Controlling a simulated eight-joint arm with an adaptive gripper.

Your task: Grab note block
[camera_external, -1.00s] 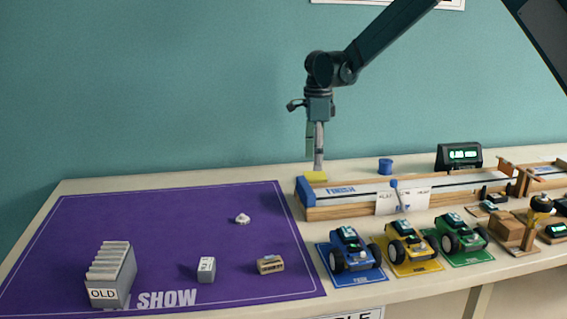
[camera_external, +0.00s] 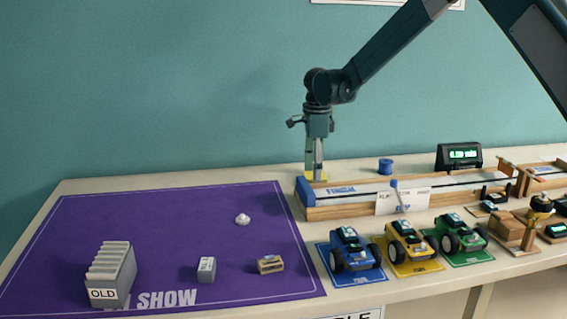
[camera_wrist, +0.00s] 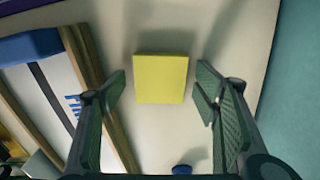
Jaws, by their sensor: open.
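The yellow note block (camera_wrist: 162,78) lies on the pale table behind the end of the wooden track. In the external view the note block (camera_external: 309,177) is partly hidden by my gripper (camera_external: 317,176) and the blue track end. In the wrist view my gripper (camera_wrist: 162,88) is open, with one finger on each side of the note block. Clear gaps show between the block and both fingers. I cannot tell exactly how far the fingertips are above the table.
The wooden track (camera_external: 350,201) with its blue end runs close beside the block. A blue spool (camera_external: 385,166) stands to the right. The teal wall is behind. Model cars (camera_external: 351,252) and a purple mat (camera_external: 150,235) are in front.

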